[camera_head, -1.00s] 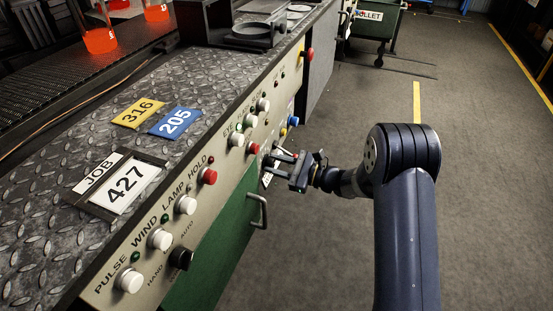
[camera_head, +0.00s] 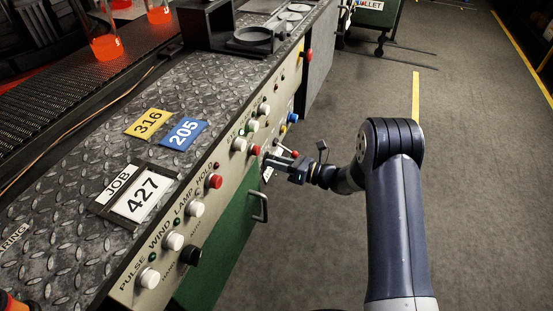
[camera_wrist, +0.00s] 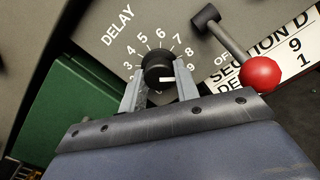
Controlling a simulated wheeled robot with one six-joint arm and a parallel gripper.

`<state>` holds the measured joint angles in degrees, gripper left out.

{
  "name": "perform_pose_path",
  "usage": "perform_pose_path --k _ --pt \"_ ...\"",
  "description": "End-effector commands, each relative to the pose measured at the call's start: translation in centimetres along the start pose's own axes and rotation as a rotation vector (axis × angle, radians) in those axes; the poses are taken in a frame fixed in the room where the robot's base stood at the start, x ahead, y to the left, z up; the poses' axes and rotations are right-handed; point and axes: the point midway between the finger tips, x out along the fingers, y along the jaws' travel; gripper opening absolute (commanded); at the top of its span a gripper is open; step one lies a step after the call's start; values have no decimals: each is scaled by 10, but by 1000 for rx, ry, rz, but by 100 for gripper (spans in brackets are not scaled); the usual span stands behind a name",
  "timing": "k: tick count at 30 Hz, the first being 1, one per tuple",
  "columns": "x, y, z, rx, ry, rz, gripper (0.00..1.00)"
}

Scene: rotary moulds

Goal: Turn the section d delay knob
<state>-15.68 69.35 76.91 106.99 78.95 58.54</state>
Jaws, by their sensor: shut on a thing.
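The delay knob (camera_wrist: 158,70) is a round black knob with a white pointer line, in the middle of a printed number dial under the word DELAY in the wrist view. My gripper (camera_wrist: 160,82) has one finger on each side of the knob and is shut on it. The white line on the knob points down toward the gripper's palm. A SECTION D label (camera_wrist: 270,60) shows at the right, partly covered. In the head view my gripper (camera_head: 272,165) reaches the panel front, and the knob is hidden behind it.
A lever with a red ball end (camera_wrist: 260,75) sticks out close to my right finger. A green door (camera_head: 222,245) with a handle is below the panel. White buttons (camera_head: 173,240) and a red button (camera_head: 215,181) line the panel.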

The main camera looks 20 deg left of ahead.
Motion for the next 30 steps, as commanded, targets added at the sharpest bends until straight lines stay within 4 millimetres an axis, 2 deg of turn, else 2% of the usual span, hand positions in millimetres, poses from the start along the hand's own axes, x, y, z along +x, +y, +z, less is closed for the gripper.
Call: perform_pose_path --k 7,21,22,30 --pt "0 0 -1 67 1 -1 7" --pt "0 0 -1 80 1 -1 7" --pt "0 0 -1 80 1 -1 31" --pt "0 0 -1 78 1 0 52"
